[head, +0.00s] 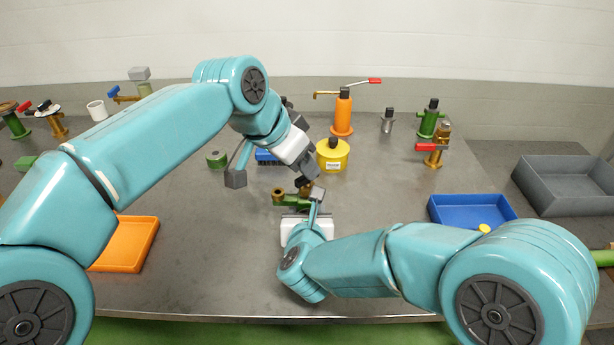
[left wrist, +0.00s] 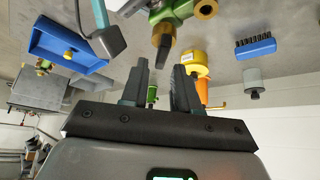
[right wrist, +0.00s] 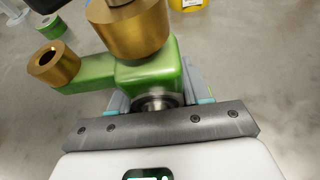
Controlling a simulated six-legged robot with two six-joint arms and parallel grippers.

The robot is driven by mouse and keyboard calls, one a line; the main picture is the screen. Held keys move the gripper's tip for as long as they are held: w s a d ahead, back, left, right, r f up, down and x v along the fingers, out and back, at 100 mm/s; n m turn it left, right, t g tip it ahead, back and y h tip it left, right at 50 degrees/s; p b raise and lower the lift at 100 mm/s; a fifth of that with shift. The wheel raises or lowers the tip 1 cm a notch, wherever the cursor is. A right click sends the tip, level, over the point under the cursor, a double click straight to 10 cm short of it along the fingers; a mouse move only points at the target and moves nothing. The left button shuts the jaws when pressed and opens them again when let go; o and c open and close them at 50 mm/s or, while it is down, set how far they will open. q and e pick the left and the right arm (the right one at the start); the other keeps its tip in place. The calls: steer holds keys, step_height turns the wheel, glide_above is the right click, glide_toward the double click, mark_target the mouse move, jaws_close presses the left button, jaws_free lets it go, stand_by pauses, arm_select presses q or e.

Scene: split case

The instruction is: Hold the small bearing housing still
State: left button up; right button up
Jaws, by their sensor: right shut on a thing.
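The small bearing housing, a green body with brass ends (head: 290,199), is above the middle of the table near its front. In the right wrist view the green block (right wrist: 150,78) sits between the jaws of my right gripper (right wrist: 155,95), which is shut on it. A wide brass cylinder stands on the block and a brass ring is on its side arm. My left gripper (head: 308,175) is just above and behind the housing. In the left wrist view its fingers (left wrist: 164,75) are apart and empty, close to a dark-tipped stem (left wrist: 162,45) at the housing.
An orange tray (head: 128,245) is at left, a blue tray (head: 470,209) at right. Several valves line the back edge. A grey bin (head: 565,185) is far right.

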mark_target(301, 178)
arm_select(q)
steer(key=shift+r, duration=1.95)
steer(key=shift+o, duration=0.2)
steer(key=shift+f, duration=3.05)
jaws_close()
